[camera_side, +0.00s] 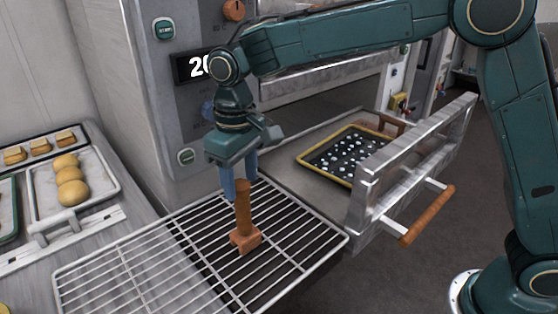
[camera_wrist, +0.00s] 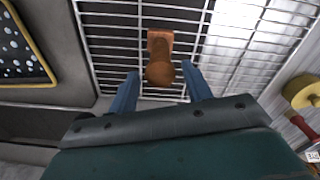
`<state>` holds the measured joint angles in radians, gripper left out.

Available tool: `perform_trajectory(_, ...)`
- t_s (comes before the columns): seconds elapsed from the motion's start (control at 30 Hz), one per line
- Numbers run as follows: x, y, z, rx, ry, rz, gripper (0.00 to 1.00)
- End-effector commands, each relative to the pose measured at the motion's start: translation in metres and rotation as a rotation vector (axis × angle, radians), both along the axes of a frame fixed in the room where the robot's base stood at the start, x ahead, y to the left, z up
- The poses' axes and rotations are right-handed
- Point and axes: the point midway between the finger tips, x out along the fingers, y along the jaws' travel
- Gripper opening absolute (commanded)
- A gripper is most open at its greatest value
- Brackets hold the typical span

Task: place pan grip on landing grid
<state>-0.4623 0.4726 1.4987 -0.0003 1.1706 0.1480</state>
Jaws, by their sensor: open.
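The pan grip (camera_side: 243,222) is a brown, wood-coloured piece with a block foot and an upright handle. It stands on the wire landing grid (camera_side: 130,266), near its right part. My gripper (camera_side: 243,190) is just above it, pointing down, with blue fingers around the top of the handle. In the wrist view the pan grip (camera_wrist: 160,62) shows from above, ahead of and between the tips of my open gripper (camera_wrist: 160,82). Clear gaps show on both sides of the handle. The landing grid (camera_wrist: 110,42) lies beneath.
Trays with buns (camera_side: 70,180) and pastries (camera_side: 40,147) are at the left. The grid's left side is bare.

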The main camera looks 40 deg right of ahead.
Motion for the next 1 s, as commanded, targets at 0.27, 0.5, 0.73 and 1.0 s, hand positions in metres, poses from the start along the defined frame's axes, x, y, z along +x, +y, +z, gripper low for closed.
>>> perform_trajectory(0.27, 0.0, 0.0, 0.047, 0.001, -0.002, 0.0, 0.49)
perform_trajectory(0.5, 0.0, 0.0, 0.07, 0.0, -0.001, 0.0, 0.49)
perform_trajectory(0.73, 0.0, 0.0, 0.076, 0.0, 0.001, 0.0, 0.49)
perform_trajectory(1.0, 0.0, 0.0, 0.076, 0.0, 0.001, 0.0, 0.49)
